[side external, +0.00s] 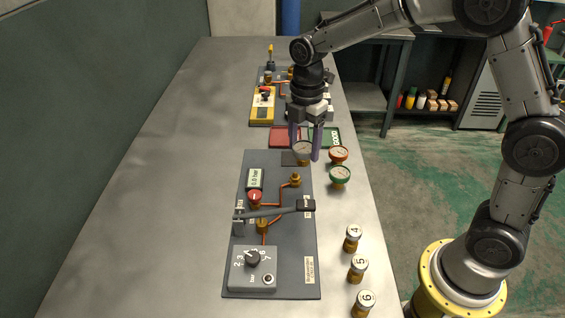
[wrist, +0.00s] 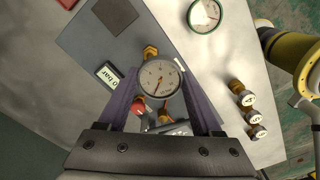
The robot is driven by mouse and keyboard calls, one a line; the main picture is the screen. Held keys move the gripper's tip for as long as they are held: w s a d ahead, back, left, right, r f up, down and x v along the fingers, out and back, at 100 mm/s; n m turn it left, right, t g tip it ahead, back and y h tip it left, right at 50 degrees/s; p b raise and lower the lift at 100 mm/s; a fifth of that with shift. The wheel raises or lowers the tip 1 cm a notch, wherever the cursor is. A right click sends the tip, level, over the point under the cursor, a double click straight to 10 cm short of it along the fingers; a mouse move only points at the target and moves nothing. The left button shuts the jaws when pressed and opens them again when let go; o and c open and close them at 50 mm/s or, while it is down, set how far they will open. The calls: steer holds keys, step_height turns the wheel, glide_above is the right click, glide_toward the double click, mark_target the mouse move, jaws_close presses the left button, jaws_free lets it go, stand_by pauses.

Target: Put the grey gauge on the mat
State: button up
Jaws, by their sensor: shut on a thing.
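My gripper (side external: 305,148) is shut on the grey gauge (side external: 303,152), a round white dial with a grey rim. In the wrist view the gauge (wrist: 160,79) sits between the purple fingers, dial facing the camera. The gauge appears held above the work, near the far end of the grey board. A small dark square mat (side external: 288,158) lies at that far end, partly hidden by the gauge and fingers. The mat (wrist: 115,15) shows bare in the wrist view, up and left of the gauge.
A red gauge (side external: 338,155) and a green gauge (side external: 340,177) stand right of the board. Red (side external: 284,137) and green (side external: 325,137) trays lie beyond. The board (side external: 245,215) carries a brass port (side external: 295,180) and a lever. The table's left side is clear.

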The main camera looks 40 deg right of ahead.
steer(key=s+d+r+n, duration=0.3)
steer(key=s+d+r, duration=0.2)
steer(key=shift+m, duration=0.3)
steer(key=w+f, duration=0.3)
steer(key=w, duration=0.1)
steer(key=w+f, duration=0.3)
steer(key=w, duration=0.2)
steer(key=w+f, duration=0.3)
steer(key=w, duration=0.1)
steer(key=shift+w+d+f, duration=0.1)
steer(key=shift+w+d, duration=0.3)
steer(key=shift+w+f, duration=0.1)
steer(key=shift+f, duration=1.45)
steer(key=shift+f, duration=0.1)
steer(key=o, duration=1.3)
steer(key=shift+f, duration=0.1)
steer(key=shift+o, duration=0.2)
